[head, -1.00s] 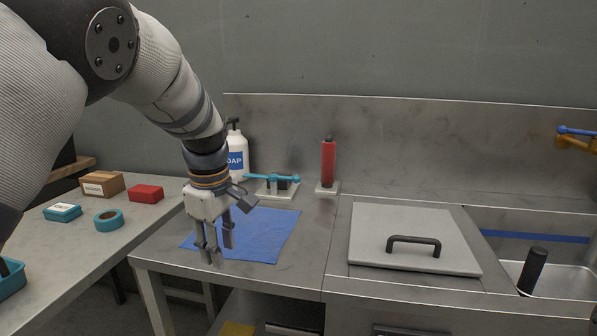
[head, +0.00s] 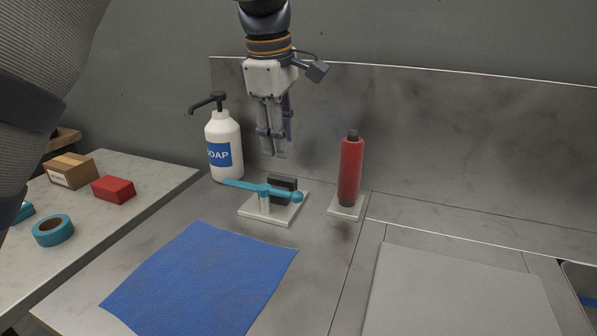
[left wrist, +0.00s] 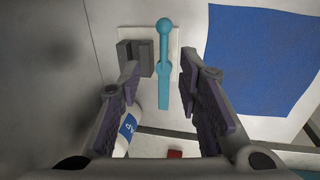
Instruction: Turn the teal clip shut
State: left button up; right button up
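The teal clip (head: 248,187) is a long flat lever with a round knob at its right end. It sits on a short post on a pale base plate (head: 266,216). A dark grey block (head: 284,183) stands on the plate behind the lever. In the left wrist view the lever (left wrist: 164,70) runs beside the dark block (left wrist: 135,57), with its knob at the top. My left gripper (head: 275,152) points down above the clip, apart from it. Its fingers (left wrist: 160,75) are spread and empty, with the lever showing between them in the left wrist view.
A white soap bottle (head: 223,150) stands left of the clip and a red cylinder (head: 350,172) on a plate stands right. A blue cloth (head: 205,275) lies in front. A steel backsplash (head: 440,160) rises behind. A side table holds a teal tape roll (head: 53,230) and boxes.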

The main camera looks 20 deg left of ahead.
aim_at(287, 192)
pick_arm(q)
jog(key=f, duration=0.3)
jog(key=w+f, duration=0.1)
jog(key=f, duration=0.7)
jog(key=shift+w, duration=0.25)
jog(key=shift+c, duration=0.6)
grip_shut()
